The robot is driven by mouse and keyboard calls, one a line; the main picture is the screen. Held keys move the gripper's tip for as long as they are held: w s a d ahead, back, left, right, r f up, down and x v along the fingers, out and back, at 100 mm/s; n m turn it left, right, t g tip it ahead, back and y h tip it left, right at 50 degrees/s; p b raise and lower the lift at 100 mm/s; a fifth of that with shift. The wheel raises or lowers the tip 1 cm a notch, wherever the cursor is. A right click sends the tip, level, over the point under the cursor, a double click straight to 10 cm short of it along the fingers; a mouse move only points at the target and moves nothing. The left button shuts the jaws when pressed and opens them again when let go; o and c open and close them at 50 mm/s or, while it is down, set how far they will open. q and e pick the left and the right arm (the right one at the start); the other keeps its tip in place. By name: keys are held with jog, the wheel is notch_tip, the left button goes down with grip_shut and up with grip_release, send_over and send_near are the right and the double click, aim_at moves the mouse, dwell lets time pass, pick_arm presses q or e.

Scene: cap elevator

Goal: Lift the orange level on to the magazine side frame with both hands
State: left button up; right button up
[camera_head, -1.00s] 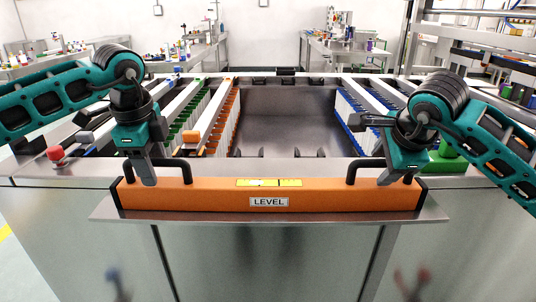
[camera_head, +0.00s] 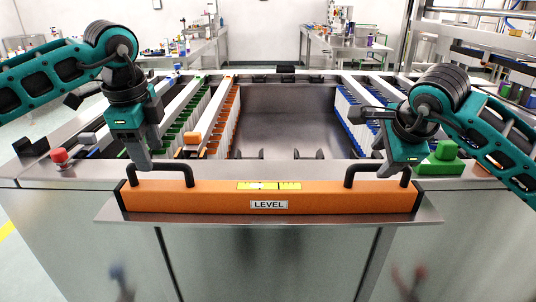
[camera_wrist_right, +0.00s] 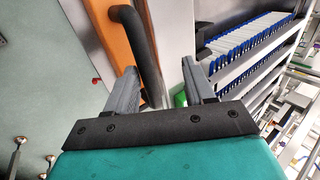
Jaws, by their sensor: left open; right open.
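The orange level (camera_head: 215,200) lies along the metal ledge (camera_head: 268,219) at the front of the machine, with a yellow vial window and a "LEVEL" label. It has a black left handle (camera_head: 165,167) and a black right handle (camera_head: 372,169). My left gripper (camera_head: 141,163) is open, above and beside the outer end of the left handle. My right gripper (camera_head: 388,170) is open at the right handle. In the right wrist view, the right handle (camera_wrist_right: 137,38) runs up between the open fingers (camera_wrist_right: 160,85), and part of the orange level (camera_wrist_right: 92,30) shows beyond.
Behind the ledge is the machine's top with an open metal bay (camera_head: 288,120) between rows of green, orange and blue slots. A red knob (camera_head: 60,156) is at left, and a green block (camera_head: 442,160) stands close to my right gripper. Benches stand in the background.

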jog(key=shift+r+p, duration=0.4)
jog(key=shift+r, duration=0.15)
pick_arm(q)
jog(key=shift+s+r, duration=0.2)
jog(key=shift+r, duration=0.7)
pick_arm(e)
jog(key=shift+r+p, duration=0.65)
jog(key=shift+p, duration=0.05)
pick_arm(q)
jog(key=a+r, duration=0.3)
jog(key=a, duration=0.1)
jog(key=shift+s, duration=0.3)
pick_arm(e)
jog(key=shift+r, duration=0.1)
pick_arm(q)
jog(key=shift+r+p, duration=1.45)
jog(key=shift+p, duration=0.05)
pick_arm(e)
jog(key=v, duration=0.7)
